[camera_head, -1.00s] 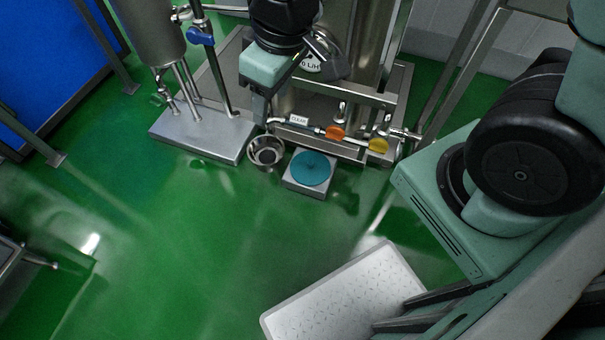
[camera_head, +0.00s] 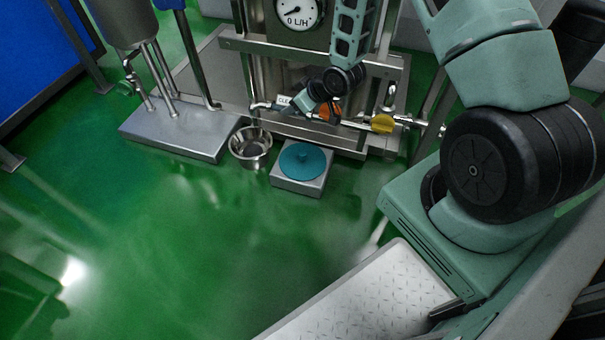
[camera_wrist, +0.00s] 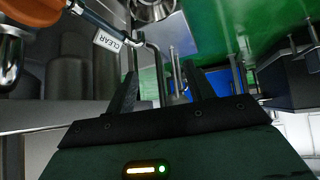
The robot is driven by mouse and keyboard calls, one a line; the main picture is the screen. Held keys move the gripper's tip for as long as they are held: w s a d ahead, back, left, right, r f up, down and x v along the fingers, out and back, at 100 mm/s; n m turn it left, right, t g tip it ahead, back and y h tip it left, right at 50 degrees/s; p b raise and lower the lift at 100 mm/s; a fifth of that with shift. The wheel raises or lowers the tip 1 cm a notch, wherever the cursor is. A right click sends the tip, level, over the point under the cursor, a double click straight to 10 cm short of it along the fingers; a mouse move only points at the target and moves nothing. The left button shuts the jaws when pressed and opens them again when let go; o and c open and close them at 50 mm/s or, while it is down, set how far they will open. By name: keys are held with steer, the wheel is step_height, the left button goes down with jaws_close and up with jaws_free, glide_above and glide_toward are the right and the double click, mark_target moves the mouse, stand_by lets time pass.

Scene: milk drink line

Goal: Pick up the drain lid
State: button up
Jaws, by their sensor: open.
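In the head view my gripper (camera_head: 303,108) is above and behind the disc, near the pipe, apart from the disc. Its fingers are small and hard to see there. In the wrist view the two dark fingers of my gripper (camera_wrist: 162,88) are spread, with nothing held between them.
A metal bucket (camera_head: 251,148) stands left of the block. A pipe with an orange valve handle (camera_head: 331,111) and a yellow one (camera_head: 382,123) runs behind it. A "CLEAR" tag (camera_wrist: 107,41) hangs close to my gripper. The green floor (camera_head: 190,245) in front is open.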

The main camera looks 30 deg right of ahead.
steer(key=s+d+f+t+b, duration=0.15)
steer(key=d+f+b, duration=0.25)
steer(key=f, duration=0.5)
steer(key=s+d+f+t+b, duration=0.15)
steer(key=d+f+b, duration=0.25)
steer(key=f, duration=0.5)
steer(key=m+t+b, duration=0.1)
steer(key=b, duration=0.4)
glide_toward(305, 155)
steer(key=shift+y, duration=0.3)
steer(key=b+x, duration=0.1)
steer(key=b, duration=0.1)
steer(key=b+x, duration=0.4)
steer(key=shift+d+f, duration=0.25)
steer(key=shift+f, duration=0.1)
steer(key=shift+w+a+f+m+b, duration=0.1)
steer(key=shift+w+m+b, duration=0.1)
steer(key=shift+w, duration=0.15)
steer(key=shift+w+a+f+m+b, duration=0.1)
steer(key=shift+w+b, duration=0.1)
steer(key=shift+w, duration=0.15)
steer(key=b+x, duration=0.3)
steer(key=shift+w+f+b, duration=0.25)
steer(key=shift+w+b, duration=0.05)
steer(key=shift+w+a+b, duration=0.2)
steer(key=shift+w+b, duration=0.1)
steer(key=shift+w, duration=0.3)
jaws_close()
